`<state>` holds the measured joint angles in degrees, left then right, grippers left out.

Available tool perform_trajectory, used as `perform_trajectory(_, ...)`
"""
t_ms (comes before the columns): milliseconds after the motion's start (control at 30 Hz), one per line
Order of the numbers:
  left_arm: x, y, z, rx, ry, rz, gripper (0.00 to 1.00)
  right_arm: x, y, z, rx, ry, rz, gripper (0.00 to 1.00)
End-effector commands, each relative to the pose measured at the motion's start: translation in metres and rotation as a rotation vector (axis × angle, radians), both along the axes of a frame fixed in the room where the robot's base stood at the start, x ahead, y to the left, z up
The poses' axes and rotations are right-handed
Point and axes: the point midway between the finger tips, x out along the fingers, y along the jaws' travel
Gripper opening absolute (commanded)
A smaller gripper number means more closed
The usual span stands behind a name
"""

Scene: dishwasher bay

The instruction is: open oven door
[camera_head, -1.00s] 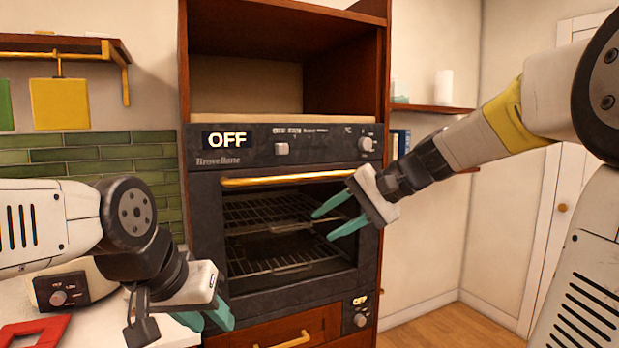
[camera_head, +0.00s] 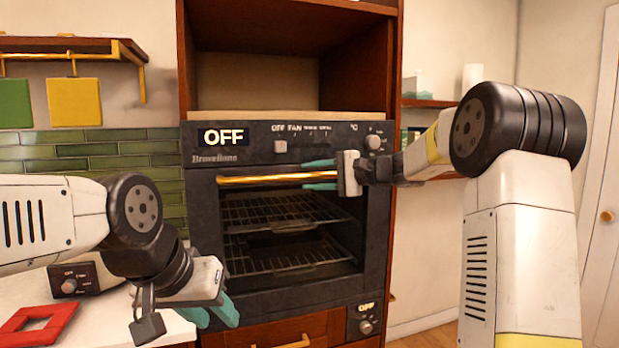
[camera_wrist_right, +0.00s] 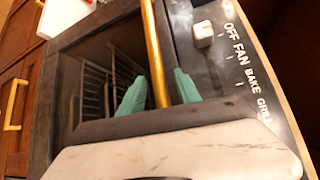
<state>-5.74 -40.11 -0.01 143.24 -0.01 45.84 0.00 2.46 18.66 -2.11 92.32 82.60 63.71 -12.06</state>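The black oven (camera_head: 205,260) stands in a wooden cabinet. Its door looks shut, with racks visible through the window, and the display reads OFF. A gold bar handle (camera_head: 265,180) runs across the door's top. My right gripper (camera_head: 318,175) is at the handle's right part, with one teal finger above the bar and one below. The right wrist view shows the gold handle (camera_wrist_right: 152,50) between the spread fingers of the right gripper (camera_wrist_right: 158,92), with gaps visible. My left gripper (camera_head: 212,314) hangs low in front of the oven's lower left, fingers apart and empty.
The control panel with knobs (camera_head: 374,142) is just above the handle. A white counter (camera_head: 95,305) at left holds a red square frame (camera_head: 35,325) and a small black device (camera_head: 72,280). A drawer with a gold pull (camera_head: 290,342) is below the oven.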

Motion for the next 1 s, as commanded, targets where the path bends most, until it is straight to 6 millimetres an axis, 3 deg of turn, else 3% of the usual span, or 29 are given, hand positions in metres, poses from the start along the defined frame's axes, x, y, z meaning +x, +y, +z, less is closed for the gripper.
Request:
perform_trajectory(367, 0.0, 0.0, 0.0, 0.0, 0.0, 0.0, 0.36, 0.0032, 0.006, -0.0011, 0.0, 0.0, -0.002, 0.38)
perform_trajectory(567, 0.0, 0.0, 0.0, 0.0, 0.0, 0.0, 0.36, 0.003, 0.0059, -0.001, -0.001, 0.0, -0.001, 0.0)
perform_trajectory(1000, 0.0, 0.0, 0.0, 0.0, 0.0, 0.0, 0.36, 0.0029, 0.0058, -0.0013, -0.001, 0.0, -0.001, 0.0)
